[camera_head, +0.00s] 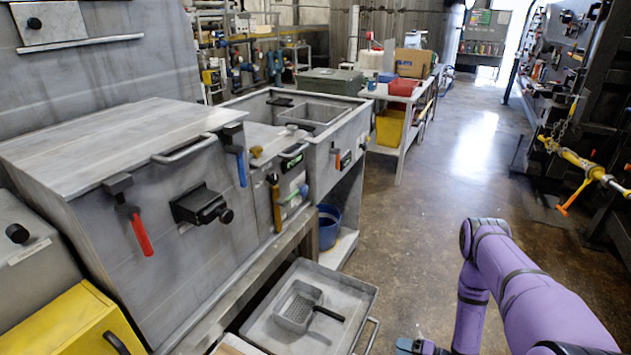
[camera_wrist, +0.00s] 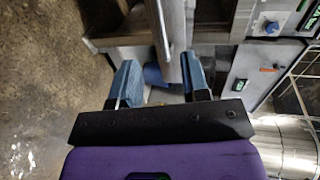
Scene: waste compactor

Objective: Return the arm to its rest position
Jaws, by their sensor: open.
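My purple arm (camera_head: 530,285) reaches in from the lower right of the head view, rises to a bent joint and drops toward the bottom edge. Only a bluish piece of my gripper (camera_head: 410,346) shows there, right of the tray handle (camera_head: 371,337). In the wrist view my gripper (camera_wrist: 160,78) has two blue fingers spread apart, with nothing held between them. A grey metal bar (camera_wrist: 160,25) lines up with the gap; I cannot tell how far beyond the fingers it is.
The grey compactor (camera_head: 150,190) with a red-handled latch (camera_head: 140,235) fills the left. A yellow box (camera_head: 70,325) sits lower left. Open floor (camera_head: 430,190) lies ahead; dark shelving (camera_head: 600,120) stands right.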

